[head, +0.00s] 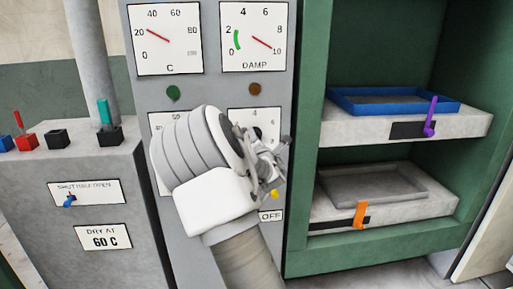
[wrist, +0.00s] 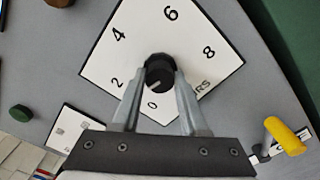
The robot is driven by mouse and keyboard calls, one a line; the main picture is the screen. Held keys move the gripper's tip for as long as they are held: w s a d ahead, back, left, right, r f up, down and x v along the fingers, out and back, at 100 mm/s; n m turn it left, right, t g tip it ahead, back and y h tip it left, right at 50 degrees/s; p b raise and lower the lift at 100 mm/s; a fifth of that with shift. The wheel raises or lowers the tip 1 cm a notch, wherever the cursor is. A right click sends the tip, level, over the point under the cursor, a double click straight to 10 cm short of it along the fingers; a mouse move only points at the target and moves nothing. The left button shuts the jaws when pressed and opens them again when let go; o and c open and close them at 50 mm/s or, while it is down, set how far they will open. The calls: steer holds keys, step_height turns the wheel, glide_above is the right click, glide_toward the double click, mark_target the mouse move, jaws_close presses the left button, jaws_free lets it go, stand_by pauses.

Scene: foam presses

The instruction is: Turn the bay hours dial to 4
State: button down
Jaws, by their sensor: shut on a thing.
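The bay hours dial is a black round knob (wrist: 159,66) on a white plate (wrist: 200,30) marked 0, 2, 4, 6 and 8, seen in the wrist view. A short pale mark on the knob points to the lower left, seemingly between 0 and 2. My gripper (wrist: 160,78) is shut on the knob, one finger on each side. In the head view my gripper (head: 266,153) is at the panel, and my wrist hides most of the dial plate (head: 238,116); a 4 shows at its top.
A yellow switch handle (wrist: 285,136) is beside my gripper, above an OFF label (head: 271,216). Two gauges, C (head: 167,39) and DAMP (head: 254,37), are above. Green shelves hold a blue tray (head: 447,106) and a grey tray (head: 422,191) at right. A grey switch box (head: 85,173) stands left.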

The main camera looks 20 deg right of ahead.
steer(key=shift+m+b, duration=6.05)
steer(key=shift+m, duration=1.45)
steer(key=shift+c, duration=2.2)
jaws_free()
steer(key=p+v, duration=0.1)
steer(key=v, duration=1.6)
steer(key=shift+s, duration=0.25)
